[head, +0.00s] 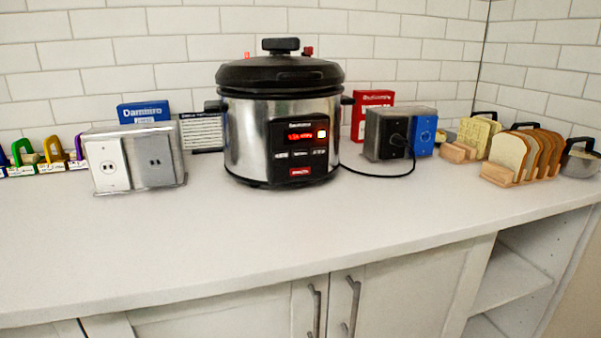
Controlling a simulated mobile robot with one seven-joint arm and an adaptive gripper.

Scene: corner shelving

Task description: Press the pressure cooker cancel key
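A pressure cooker (250,135) with a silver body and black lid stands upright on the white counter against the tiled wall. Its black front panel (300,133) has a red lit display, a small bright lit spot at the display's right, a row of dark keys (301,154) and a red label or key (302,172) at the bottom. The lettering is too small to read, so I cannot tell which key is cancel. My gripper is not in view.
A double outlet box (109,165) stands left of the cooker. A dark outlet box (385,139) with a plugged-in black cord stands right, beside a blue plate (424,134). A bread rack (497,176) stands far right. The counter front (260,225) is clear.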

